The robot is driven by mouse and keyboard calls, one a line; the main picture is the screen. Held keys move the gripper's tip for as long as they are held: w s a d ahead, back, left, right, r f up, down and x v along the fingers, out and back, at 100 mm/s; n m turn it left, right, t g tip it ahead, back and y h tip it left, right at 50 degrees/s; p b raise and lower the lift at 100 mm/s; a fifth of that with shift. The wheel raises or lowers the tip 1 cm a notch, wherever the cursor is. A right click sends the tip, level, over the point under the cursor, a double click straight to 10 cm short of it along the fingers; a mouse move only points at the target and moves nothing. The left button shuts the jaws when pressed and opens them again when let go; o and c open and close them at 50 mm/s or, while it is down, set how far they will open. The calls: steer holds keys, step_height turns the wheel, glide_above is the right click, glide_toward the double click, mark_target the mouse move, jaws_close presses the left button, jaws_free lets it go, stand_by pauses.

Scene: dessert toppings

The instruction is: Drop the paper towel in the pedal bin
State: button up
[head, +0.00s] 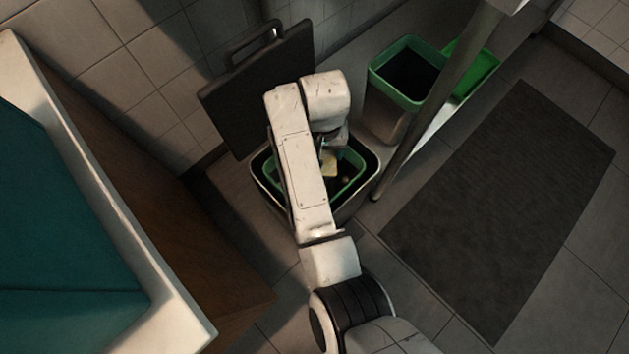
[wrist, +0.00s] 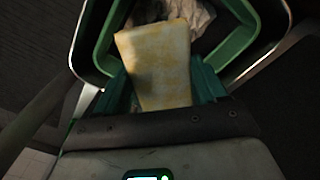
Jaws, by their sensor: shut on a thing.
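The paper towel (wrist: 157,62) is a pale yellow-and-white patterned piece, and my gripper (wrist: 160,90) is shut on its near end. A small part of the towel (head: 330,163) also shows in the head view, over the opening of the pedal bin. The pedal bin (head: 370,166) is open, with a green inner rim. Its dark lid (head: 255,95) stands up behind it. My arm hides much of the bin and the gripper in the head view. In the wrist view the green rim (wrist: 243,40) surrounds the towel's far end; the height above the contents is unclear.
Crumpled pale paper (wrist: 203,16) lies inside the bin. A second green-rimmed bin (head: 404,75) stands to the right, beside a metal leg (head: 437,108). A dark mat (head: 505,200) covers the floor at right. A wooden-sided cabinet (head: 165,215) stands at left.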

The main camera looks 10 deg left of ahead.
step_height(320, 180, down, 2)
steer(key=shift+b, duration=0.8)
steer(key=o, duration=1)
steer(key=shift+r, duration=0.1)
step_height(320, 180, up, 11)
steer(key=p, duration=0.4)
steer(key=shift+f, duration=0.2)
